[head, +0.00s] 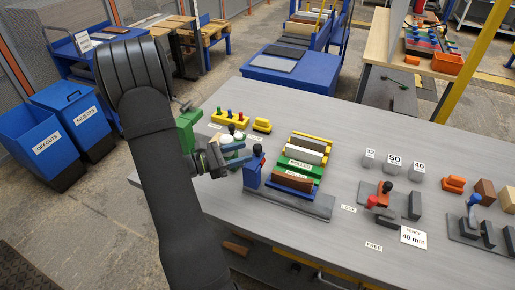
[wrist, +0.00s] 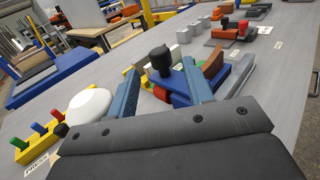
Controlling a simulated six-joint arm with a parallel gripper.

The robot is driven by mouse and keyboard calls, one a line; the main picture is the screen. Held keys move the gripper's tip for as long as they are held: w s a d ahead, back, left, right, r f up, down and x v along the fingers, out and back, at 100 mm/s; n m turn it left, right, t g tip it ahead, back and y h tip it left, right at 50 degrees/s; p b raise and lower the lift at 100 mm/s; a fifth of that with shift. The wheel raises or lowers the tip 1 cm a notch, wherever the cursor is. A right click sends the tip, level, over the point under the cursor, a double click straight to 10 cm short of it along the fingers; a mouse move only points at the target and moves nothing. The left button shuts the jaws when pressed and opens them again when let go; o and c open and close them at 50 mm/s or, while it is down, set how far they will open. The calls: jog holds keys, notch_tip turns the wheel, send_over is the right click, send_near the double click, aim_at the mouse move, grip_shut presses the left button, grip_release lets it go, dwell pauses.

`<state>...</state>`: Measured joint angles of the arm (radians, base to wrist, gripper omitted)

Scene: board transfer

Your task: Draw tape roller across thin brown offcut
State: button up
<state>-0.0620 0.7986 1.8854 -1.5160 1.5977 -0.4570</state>
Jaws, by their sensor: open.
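My gripper (head: 246,150) is open and empty over the table's left part, with its two blue fingers pointing right. In the wrist view, the fingers of my gripper (wrist: 160,68) stand apart on either side of a black knob (wrist: 159,58). The knob tops a blue upright block with some red beside it, which looks like the tape roller (head: 252,176). I cannot tell whether the fingers touch it. A thin brown strip (head: 291,183), likely the offcut, lies right of the blue block, before a green board labelled ROLLER (head: 299,163). The brown strip also shows in the wrist view (wrist: 213,62).
A white rounded piece (wrist: 88,104) is close left of my fingers. A yellow block with coloured pegs (head: 229,116) stands behind. Grey weights (head: 394,165), a clamp fixture (head: 382,195) and blocks are to the right. Blue bins (head: 42,139) stand on the floor at left.

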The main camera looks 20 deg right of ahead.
aim_at(258, 148)
jog(key=d, duration=0.6)
grip_shut()
